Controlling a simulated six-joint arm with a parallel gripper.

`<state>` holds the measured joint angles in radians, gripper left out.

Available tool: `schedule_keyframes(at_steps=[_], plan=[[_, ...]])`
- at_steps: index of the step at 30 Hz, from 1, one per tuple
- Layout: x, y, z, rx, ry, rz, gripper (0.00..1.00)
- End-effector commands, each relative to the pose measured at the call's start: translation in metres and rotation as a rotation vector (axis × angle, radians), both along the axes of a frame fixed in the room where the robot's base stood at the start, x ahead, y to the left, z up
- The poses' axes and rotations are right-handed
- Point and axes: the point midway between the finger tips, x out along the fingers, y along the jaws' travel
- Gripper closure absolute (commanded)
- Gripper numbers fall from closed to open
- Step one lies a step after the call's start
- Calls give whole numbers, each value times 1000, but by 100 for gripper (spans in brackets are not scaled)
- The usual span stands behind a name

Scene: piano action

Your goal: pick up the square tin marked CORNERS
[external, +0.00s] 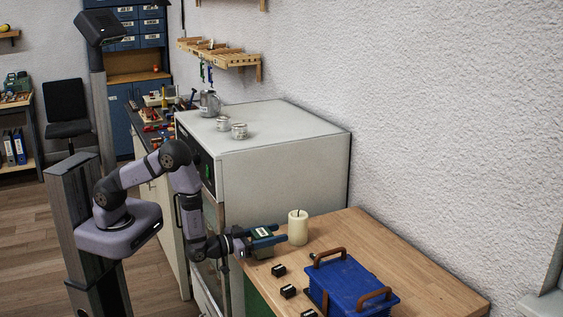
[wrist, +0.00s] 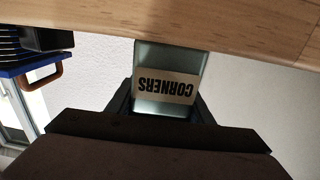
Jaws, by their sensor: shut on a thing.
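The square tin marked CORNERS (wrist: 166,60) is grey-green with a pale label, and its lettering reads upside down in the wrist view. My gripper (wrist: 165,104) is shut on it, with one dark finger on each side. In the external view, my gripper (external: 268,236) is at the near left edge of the wooden table (external: 400,253), and the tin (external: 262,232) shows between its fingers. I cannot tell whether the tin touches the table or is just above it.
A cream candle (external: 298,227) stands close behind my gripper. Several small black blocks (external: 288,291) and a blue crate with brown handles (external: 350,287) are in front and to the right. A large white cabinet (external: 285,165) rises on the left. The table's back right is clear.

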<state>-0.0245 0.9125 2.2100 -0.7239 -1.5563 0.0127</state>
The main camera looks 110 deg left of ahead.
Motion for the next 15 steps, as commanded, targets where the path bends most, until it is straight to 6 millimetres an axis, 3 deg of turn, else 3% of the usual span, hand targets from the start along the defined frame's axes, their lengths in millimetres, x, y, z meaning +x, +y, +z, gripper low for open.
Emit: schedule_keyframes(at_steps=[8,15], plan=[[1,0,16,1,-6,0,83],[1,0,45,1,-7,0,83]])
